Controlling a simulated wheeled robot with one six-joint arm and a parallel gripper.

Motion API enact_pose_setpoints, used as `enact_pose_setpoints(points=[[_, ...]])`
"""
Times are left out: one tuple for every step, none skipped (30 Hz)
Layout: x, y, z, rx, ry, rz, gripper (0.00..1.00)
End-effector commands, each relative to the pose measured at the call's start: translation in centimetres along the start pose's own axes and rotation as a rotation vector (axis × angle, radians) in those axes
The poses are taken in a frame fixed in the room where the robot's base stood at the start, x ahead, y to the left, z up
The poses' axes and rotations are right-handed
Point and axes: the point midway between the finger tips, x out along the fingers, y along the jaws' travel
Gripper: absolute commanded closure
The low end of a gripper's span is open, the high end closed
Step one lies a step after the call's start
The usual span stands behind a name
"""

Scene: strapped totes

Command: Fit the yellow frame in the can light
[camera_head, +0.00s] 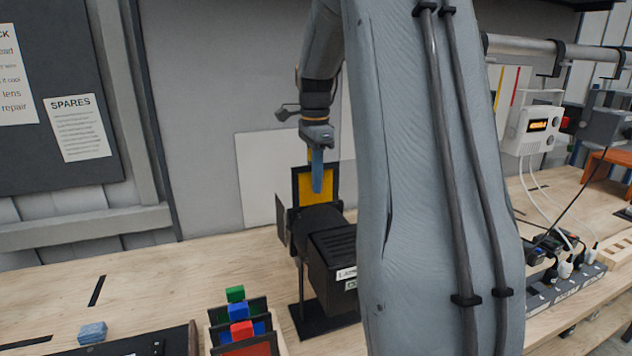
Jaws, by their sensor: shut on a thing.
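The yellow frame (302,190), a yellow sheet with a dark border, stands upright at the top of the black can light (332,248). Its lower edge meets or passes behind the top of the light's body; I cannot tell how deep it sits in the slot. My gripper (317,178) comes down from above, its blue fingers shut on the yellow frame and covering part of it. The can light stands on a dark base on the bench, with flaps out at its sides. My own arm hides its right side.
A rack of frames with green, blue and red tabs (241,329) stands at the front. A blue block (92,332) lies at the left. A power strip (566,300) with plugs and cables is at the right. A wall panel (262,165) stands behind the light.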

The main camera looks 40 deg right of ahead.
Motion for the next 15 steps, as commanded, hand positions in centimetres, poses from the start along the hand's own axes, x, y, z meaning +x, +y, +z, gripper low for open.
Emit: enact_pose_setpoints(points=[[-0.2,0.0,0.0,0.0,0.0,-0.001,1.0],[-0.3,0.0,0.0,0.0,0.0,-0.001,1.0],[-0.4,0.0,0.0,0.0,0.0,-0.001,1.0],[-0.5,0.0,0.0,0.0,0.0,-0.001,1.0],[-0.6,0.0,0.0,0.0,0.0,0.0,1.0],[-0.7,0.0,0.0,0.0,0.0,0.0,1.0],[-0.8,0.0,0.0,0.0,0.0,0.0,1.0],[-0.8,0.0,0.0,0.0,0.0,0.0,1.0],[-0.9,0.0,0.0,0.0,0.0,0.0,1.0],[-1.0,0.0,0.0,0.0,0.0,-0.001,1.0],[-1.1,0.0,0.0,0.0,0.0,-0.001,1.0],[-1.2,0.0,0.0,0.0,0.0,-0.001,1.0],[-1.3,0.0,0.0,0.0,0.0,-0.001,1.0],[-1.4,0.0,0.0,0.0,0.0,-0.001,1.0],[-1.5,0.0,0.0,0.0,0.0,-0.001,1.0]])
